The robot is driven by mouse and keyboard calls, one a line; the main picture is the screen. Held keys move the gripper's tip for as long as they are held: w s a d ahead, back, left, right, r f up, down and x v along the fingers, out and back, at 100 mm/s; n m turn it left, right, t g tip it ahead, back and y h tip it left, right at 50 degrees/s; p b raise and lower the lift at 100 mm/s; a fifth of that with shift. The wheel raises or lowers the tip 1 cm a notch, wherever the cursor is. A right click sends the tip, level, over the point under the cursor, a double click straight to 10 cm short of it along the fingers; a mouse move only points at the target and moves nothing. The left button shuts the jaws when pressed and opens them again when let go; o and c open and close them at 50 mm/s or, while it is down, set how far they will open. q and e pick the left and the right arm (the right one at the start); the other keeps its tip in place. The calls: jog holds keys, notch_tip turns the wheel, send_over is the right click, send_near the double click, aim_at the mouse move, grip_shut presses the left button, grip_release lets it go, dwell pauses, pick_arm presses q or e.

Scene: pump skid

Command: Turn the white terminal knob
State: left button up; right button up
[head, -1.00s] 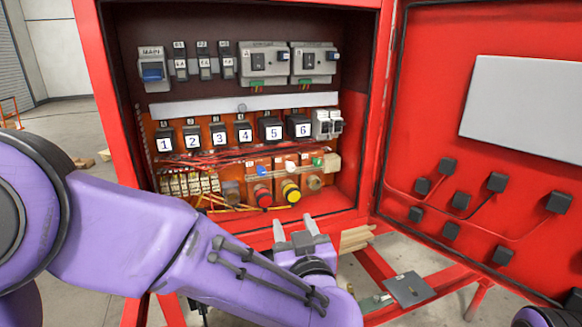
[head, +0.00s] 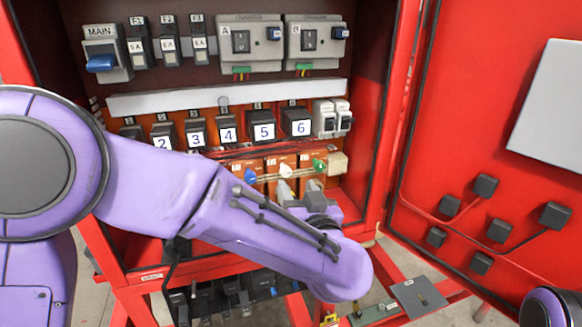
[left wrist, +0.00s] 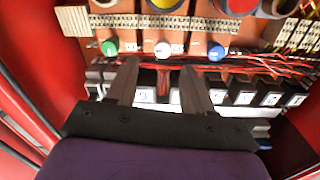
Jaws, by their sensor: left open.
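The white terminal knob (head: 285,170) sits in the row of terminals low in the red cabinet, between a blue knob (head: 250,175) and a green knob (head: 319,165). In the left wrist view the white knob (left wrist: 162,50) shows just beyond the fingertips, between the lines of the two fingers. My left gripper (head: 299,187) is open and empty, in front of the terminals; it also shows in the left wrist view (left wrist: 160,72). I see no clear contact with the knob. My right gripper is not in view.
Numbered black relays (head: 264,131) sit above the knobs, with red wires below them. The red cabinet door (head: 450,120) stands open at the right. A beige block (head: 337,163) stands right of the green knob. My left forearm hides the lower left of the cabinet.

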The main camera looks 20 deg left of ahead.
aim_at(287, 174)
pick_arm(q)
jog(key=p+x, duration=0.2)
jog(key=x, duration=0.5)
jog(key=shift+w+a+f, duration=0.1)
jog(key=shift+w+a, duration=0.05)
jog(key=shift+a, duration=0.2)
jog(key=shift+s+d, duration=0.15)
jog(key=shift+s, duration=0.1)
jog(key=shift+c, duration=0.4)
jog(key=shift+w, duration=0.1)
grip_shut()
